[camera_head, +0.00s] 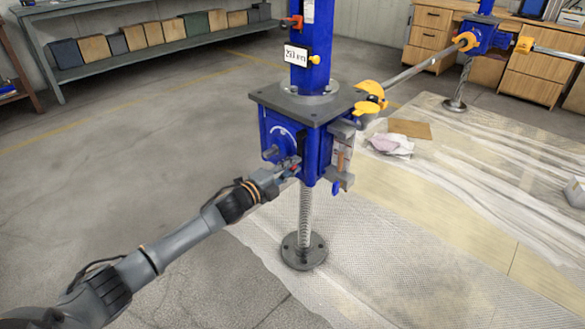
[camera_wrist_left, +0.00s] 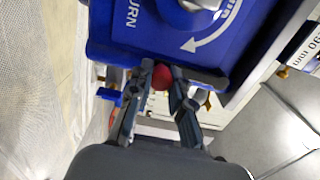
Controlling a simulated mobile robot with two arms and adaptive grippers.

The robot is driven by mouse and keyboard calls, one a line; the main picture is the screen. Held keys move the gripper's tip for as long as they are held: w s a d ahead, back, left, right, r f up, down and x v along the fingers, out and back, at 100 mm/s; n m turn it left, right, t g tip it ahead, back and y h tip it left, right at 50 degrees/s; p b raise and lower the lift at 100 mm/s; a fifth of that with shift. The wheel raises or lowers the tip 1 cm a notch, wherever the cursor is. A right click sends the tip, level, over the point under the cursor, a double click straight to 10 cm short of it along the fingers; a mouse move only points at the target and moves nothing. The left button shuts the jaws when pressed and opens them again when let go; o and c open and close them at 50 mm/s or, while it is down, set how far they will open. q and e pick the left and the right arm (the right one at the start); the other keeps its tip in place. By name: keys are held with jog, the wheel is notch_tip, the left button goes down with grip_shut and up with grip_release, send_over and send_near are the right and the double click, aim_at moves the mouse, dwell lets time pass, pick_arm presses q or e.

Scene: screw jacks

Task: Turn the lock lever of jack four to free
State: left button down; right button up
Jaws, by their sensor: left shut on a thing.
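A blue screw jack (camera_head: 278,128) with a grey top plate stands in the middle of the head view, on a threaded spindle (camera_head: 306,212) with a round foot. My left gripper (camera_head: 290,166) is at the lower front of its blue housing. In the left wrist view, my left gripper (camera_wrist_left: 166,84) has its fingers closed around a red knob (camera_wrist_left: 162,76), which looks like the end of the lock lever. The lever's shaft is mostly hidden. A white curved arrow and part of the word TURN show on the housing. No jack number is readable. My right gripper is out of view.
A second blue jack (camera_head: 482,36) stands at the back right, joined by a grey shaft (camera_head: 420,70) with yellow couplings. Translucent sheeting (camera_head: 450,200) covers the floor at right. A shelf bench (camera_head: 150,42) stands at back left. The left floor is clear.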

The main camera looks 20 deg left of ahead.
pick_arm(q)
jog(key=shift+a+f, duration=0.1)
jog(key=c, duration=1.2)
grip_release()
jog(key=shift+s, duration=0.1)
jog(key=v, duration=1.1)
jog(key=shift+s+a, duration=0.15)
jog(key=shift+s, duration=0.25)
